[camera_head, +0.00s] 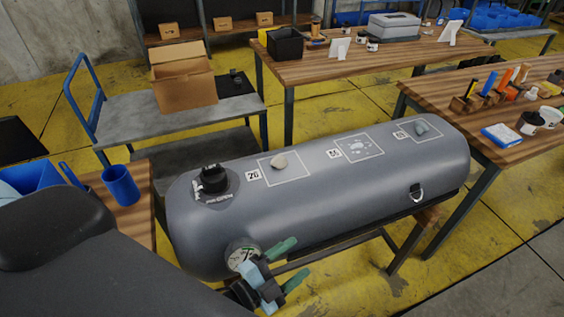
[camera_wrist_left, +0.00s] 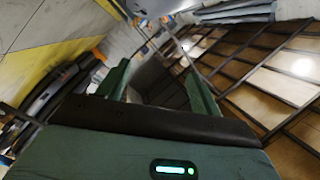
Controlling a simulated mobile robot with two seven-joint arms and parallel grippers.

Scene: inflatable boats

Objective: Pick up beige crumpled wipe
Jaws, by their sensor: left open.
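The beige crumpled wipe (camera_head: 279,161) lies on top of the grey inflatable tube (camera_head: 330,205), inside a white outlined square beside the "26" label. My left gripper (camera_head: 299,256) is open and empty in front of the tube's left part, near the round gauge (camera_head: 243,256), lower in the picture than the wipe. In the left wrist view my left gripper (camera_wrist_left: 158,78) shows two green fingers spread apart with nothing between them; the wipe cannot be made out there. My right gripper is not in view.
A greyish crumpled piece (camera_head: 421,127) lies in the tube's right square. A black valve (camera_head: 213,178) stands up left of the wipe. A blue cup (camera_head: 121,185) is on the left table. A cart with a cardboard box (camera_head: 183,82) stands behind. The tube's top around the wipe is clear.

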